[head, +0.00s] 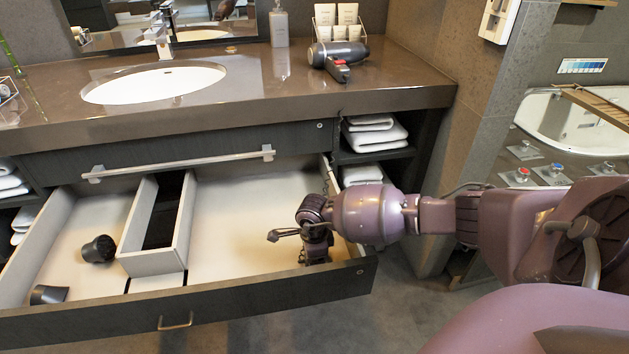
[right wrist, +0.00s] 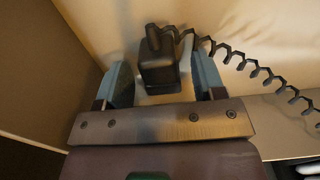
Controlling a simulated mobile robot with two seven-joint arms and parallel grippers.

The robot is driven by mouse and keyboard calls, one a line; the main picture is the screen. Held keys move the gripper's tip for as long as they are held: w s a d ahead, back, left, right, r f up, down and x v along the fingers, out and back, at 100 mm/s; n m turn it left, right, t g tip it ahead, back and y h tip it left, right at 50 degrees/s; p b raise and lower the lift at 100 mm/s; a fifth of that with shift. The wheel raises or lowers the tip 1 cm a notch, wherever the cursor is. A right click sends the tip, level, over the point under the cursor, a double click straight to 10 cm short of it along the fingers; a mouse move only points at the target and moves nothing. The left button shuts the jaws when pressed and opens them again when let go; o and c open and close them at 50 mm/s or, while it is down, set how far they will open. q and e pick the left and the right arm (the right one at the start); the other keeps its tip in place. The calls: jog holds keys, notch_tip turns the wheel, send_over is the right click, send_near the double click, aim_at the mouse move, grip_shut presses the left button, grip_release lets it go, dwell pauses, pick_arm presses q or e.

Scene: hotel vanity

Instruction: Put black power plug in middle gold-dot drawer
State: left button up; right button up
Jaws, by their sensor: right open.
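The black power plug (right wrist: 158,65) with its coiled black cord (right wrist: 250,66) shows in the right wrist view. It lies between the two fingers of my right gripper (right wrist: 160,88), which is open, with a gap on either side of it. In the head view my right gripper (head: 316,245) reaches down into the right part of an open drawer (head: 235,215), and the plug is mostly hidden behind it. The drawer has a pale interior, a dark front and a small round dot at its right front. My left gripper is not in view.
Two dark nozzle-like pieces (head: 98,249) (head: 48,294) lie in the drawer's left part. A white divider box (head: 152,262) splits the drawer. Above are the countertop (head: 260,85) with a sink (head: 153,84) and a hair dryer (head: 340,56). Folded towels (head: 375,133) sit on the right shelf.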

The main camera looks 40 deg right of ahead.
notch_tip(320, 180, up, 12)
jog(key=p, duration=0.3)
jog(key=shift+f, duration=0.2)
dwell(0.4)
